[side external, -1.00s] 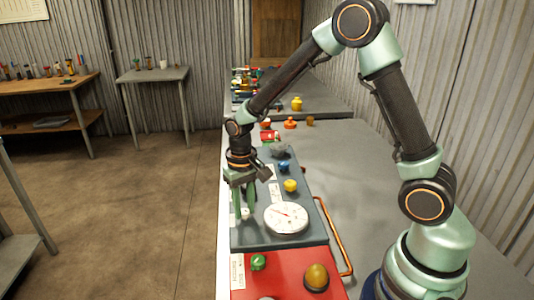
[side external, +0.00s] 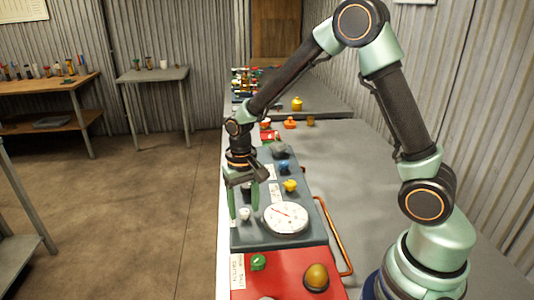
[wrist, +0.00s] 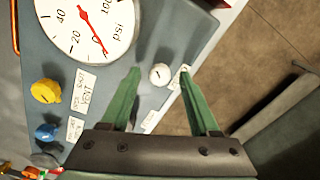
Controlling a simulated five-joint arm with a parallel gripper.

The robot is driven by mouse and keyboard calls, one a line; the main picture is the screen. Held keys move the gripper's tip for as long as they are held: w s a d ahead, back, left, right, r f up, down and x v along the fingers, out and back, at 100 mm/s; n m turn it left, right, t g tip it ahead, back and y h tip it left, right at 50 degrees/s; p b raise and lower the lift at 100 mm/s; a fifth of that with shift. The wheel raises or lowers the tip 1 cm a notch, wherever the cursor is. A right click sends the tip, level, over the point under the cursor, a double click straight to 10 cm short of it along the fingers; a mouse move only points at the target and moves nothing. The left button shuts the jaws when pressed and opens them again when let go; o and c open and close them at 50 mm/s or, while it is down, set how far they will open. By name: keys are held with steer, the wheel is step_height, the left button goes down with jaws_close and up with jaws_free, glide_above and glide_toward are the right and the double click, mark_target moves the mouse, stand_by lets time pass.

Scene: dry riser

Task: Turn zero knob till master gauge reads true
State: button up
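The small white zero knob (wrist: 160,74) sits on the grey panel near its edge. It also shows in the side view (side external: 244,214). My gripper (wrist: 160,70) is open, its green fingertips on either side of the knob in the picture, with visible gaps to both. In the side view, my gripper (side external: 244,214) points down over the panel's left edge. I cannot tell exactly how high the tips are. The round white master gauge (wrist: 82,30), marked psi, lies beside the knob. Its red needle points near the 0 mark. The gauge also shows in the side view (side external: 286,218).
A yellow knob (wrist: 45,91) labelled VENT and a blue knob (wrist: 46,132) sit farther along the panel. In the side view, a red panel (side external: 285,275) with green and amber knobs is in front. A copper-coloured rail (side external: 333,235) runs along the right side.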

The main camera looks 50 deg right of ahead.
mark_target(244, 210)
step_height(244, 210, up, 12)
stand_by(0.6)
steer(key=s+d+r+n+t, duration=0.1)
steer(key=s+r+n+t, duration=0.3)
steer(key=s, duration=0.7)
steer(key=shift+s+d+r+t, duration=0.25)
steer(key=shift+d+r+t, duration=0.15)
steer(key=shift+r+t, duration=0.6)
steer(key=shift+r, duration=0.25)
stand_by(0.5)
